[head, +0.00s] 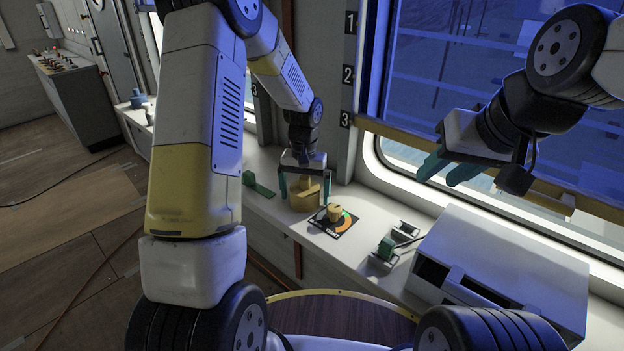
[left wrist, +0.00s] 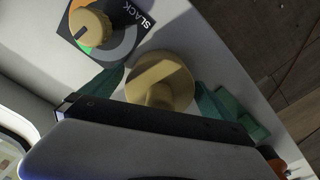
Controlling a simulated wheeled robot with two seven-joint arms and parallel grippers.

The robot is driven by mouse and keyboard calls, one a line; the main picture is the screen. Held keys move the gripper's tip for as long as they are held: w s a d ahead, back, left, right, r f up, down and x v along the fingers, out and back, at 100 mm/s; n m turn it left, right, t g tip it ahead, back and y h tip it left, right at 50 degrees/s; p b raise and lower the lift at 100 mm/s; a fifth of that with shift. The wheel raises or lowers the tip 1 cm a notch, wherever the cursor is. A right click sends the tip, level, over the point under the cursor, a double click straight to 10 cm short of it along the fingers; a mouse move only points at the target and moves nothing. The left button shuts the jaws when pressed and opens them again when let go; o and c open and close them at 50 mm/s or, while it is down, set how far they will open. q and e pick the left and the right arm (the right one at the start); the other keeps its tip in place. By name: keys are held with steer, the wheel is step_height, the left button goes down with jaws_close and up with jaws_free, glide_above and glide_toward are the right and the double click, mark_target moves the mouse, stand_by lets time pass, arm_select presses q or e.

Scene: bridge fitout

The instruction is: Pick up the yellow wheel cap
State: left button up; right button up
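The yellow wheel cap (head: 304,199) is a dull yellow round piece with a narrower stem on top, standing on the white counter. It also shows in the left wrist view (left wrist: 165,75) as a disc with a stem pointing towards the camera. My left gripper (head: 305,190) is above it, pointing down, with its teal fingers apart on either side of the cap. Small gaps show between fingers and cap, so it looks open and not closed on it. My right gripper (head: 448,171) is raised in front of the window, fingers apart and empty.
A yellow knob (head: 335,212) sits on a dial plate marked SLACK (left wrist: 126,40), close beside the cap. A green piece (head: 260,187) lies left of the cap. The window wall is behind.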

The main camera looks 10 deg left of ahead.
mark_target(305, 177)
arm_select(q)
steer(key=c, duration=1.2)
step_height(305, 177, up, 10)
steer(key=shift+r, duration=0.1)
